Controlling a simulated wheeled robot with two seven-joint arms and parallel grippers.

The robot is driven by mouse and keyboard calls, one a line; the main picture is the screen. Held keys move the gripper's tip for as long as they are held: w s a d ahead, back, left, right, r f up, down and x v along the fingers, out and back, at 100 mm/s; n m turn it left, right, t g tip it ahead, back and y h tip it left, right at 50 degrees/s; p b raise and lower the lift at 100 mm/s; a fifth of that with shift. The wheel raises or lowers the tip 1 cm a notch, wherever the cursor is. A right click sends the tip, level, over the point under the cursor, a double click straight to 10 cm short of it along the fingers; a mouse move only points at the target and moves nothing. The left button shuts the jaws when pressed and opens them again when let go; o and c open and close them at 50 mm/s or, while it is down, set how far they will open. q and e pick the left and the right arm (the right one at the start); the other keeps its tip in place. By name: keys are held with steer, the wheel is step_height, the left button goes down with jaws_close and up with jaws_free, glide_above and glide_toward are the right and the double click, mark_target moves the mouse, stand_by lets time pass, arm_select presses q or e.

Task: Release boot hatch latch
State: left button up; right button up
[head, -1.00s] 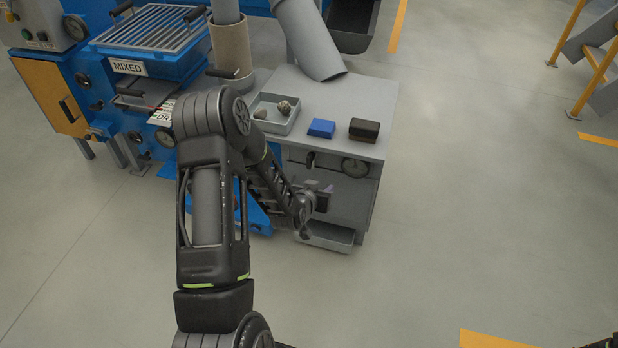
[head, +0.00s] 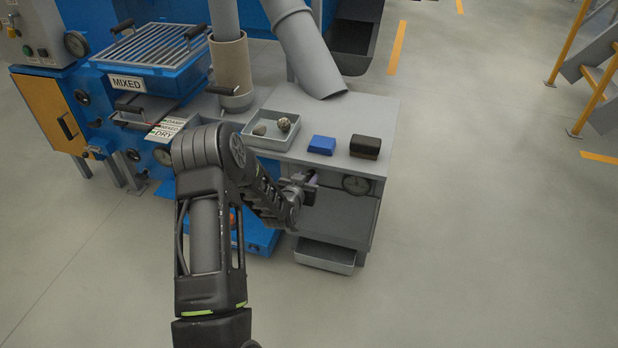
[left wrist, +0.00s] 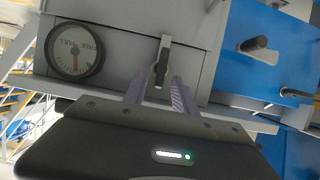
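The grey boot cabinet (head: 345,218) stands in the middle of the head view, with a round gauge on its front. In the left wrist view a small latch with a light metal plate and a dark lever (left wrist: 162,62) sits on the grey front panel. My left gripper (head: 308,188) is at the upper front of the cabinet and hides the latch in the head view. In the left wrist view its two purple fingers (left wrist: 157,92) are apart, one on each side of the lever's lower end. I cannot tell whether they touch it. My right gripper is not in view.
On the cabinet top are a grey tray (head: 262,143) with stones, a blue block (head: 322,145) and a dark block (head: 365,146). The gauge (left wrist: 75,50) is left of the latch. An open tray (head: 325,256) juts out low in front.

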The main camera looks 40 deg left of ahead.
arm_select(q)
steer(key=shift+x, duration=1.4)
jaws_close()
